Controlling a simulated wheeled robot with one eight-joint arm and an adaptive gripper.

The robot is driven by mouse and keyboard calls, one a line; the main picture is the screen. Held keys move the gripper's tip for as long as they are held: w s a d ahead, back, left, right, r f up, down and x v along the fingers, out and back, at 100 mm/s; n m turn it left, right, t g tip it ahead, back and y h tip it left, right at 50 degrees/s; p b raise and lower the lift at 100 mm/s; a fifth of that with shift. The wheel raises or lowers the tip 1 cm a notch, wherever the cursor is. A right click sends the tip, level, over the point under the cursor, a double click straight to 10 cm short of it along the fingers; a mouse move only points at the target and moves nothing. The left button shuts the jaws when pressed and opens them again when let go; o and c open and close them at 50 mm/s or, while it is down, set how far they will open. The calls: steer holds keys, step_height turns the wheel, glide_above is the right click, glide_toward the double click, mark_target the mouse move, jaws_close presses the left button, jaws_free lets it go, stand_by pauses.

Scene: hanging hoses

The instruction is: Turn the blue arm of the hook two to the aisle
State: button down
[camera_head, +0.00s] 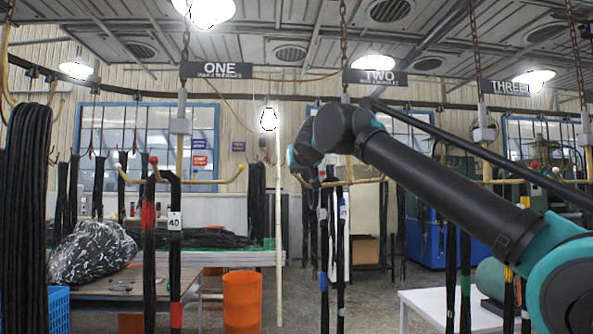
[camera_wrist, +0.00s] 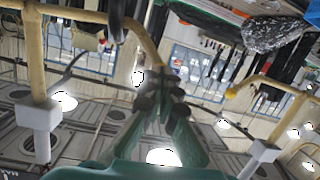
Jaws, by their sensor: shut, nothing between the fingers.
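Hook two (camera_head: 365,181) hangs by its chain under the sign TWO (camera_head: 375,77), with pale yellow arms and dark hoses (camera_head: 324,245) below. I cannot make out a blue marking on its arms; a blue band shows on one hose. My gripper (camera_head: 318,181) is at the left side of hook two, small and partly lost against the hoses. In the wrist view my gripper (camera_wrist: 166,92) is shut and empty. A curved yellow hook arm (camera_wrist: 142,38) ends right by the fingertips; whether they touch I cannot tell. A dark loop (camera_wrist: 116,20) crosses that arm.
Hook one (camera_head: 180,180), with tag 40 and banded hoses, hangs to the left; its sign reads ONE (camera_head: 217,70). A white table (camera_head: 445,305) stands below my arm. An orange bin (camera_head: 242,300) stands on the floor. Open floor lies between the bin and hook two.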

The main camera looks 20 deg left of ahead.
steer(key=shift+a, duration=0.1)
steer(key=shift+m+t+h, duration=0.5)
steer(key=shift+m+h, duration=0.3)
steer(key=shift+h, duration=0.1)
steer(key=shift+w+a, duration=1.9)
steer(key=shift+a, duration=0.25)
